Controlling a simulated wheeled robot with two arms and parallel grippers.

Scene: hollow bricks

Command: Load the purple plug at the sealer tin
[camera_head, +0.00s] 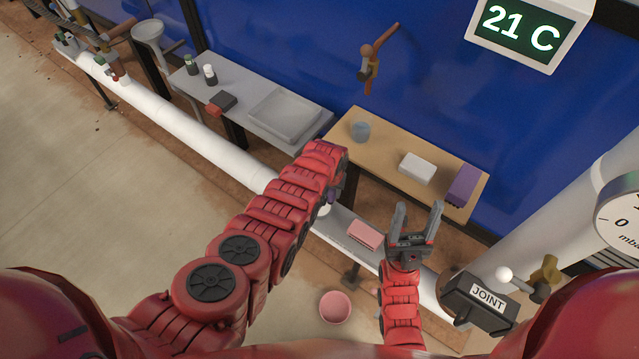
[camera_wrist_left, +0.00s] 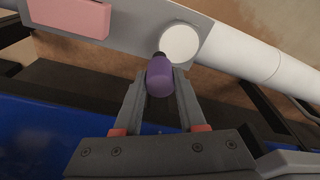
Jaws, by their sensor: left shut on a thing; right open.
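The purple plug (camera_wrist_left: 160,78) is held between the fingers of my left gripper (camera_wrist_left: 160,86) in the left wrist view. Its narrow dark end points at a round white top (camera_wrist_left: 181,43), which looks like the sealer tin, on a grey ledge. The dark end overlaps the rim of that top in the picture; I cannot tell whether they touch. In the head view my left arm hides most of this, with a bit of purple (camera_head: 333,196) showing beside it. My right gripper (camera_head: 418,212) is open and empty, fingers pointing up the picture.
A pink block (camera_head: 363,235) lies on the grey ledge (camera_head: 342,217) along the white pipe (camera_head: 170,117). A wooden table (camera_head: 390,146) holds a grey cup (camera_head: 360,131), a white block (camera_head: 416,168) and a purple block (camera_head: 462,184). A pink bowl (camera_head: 335,307) is below.

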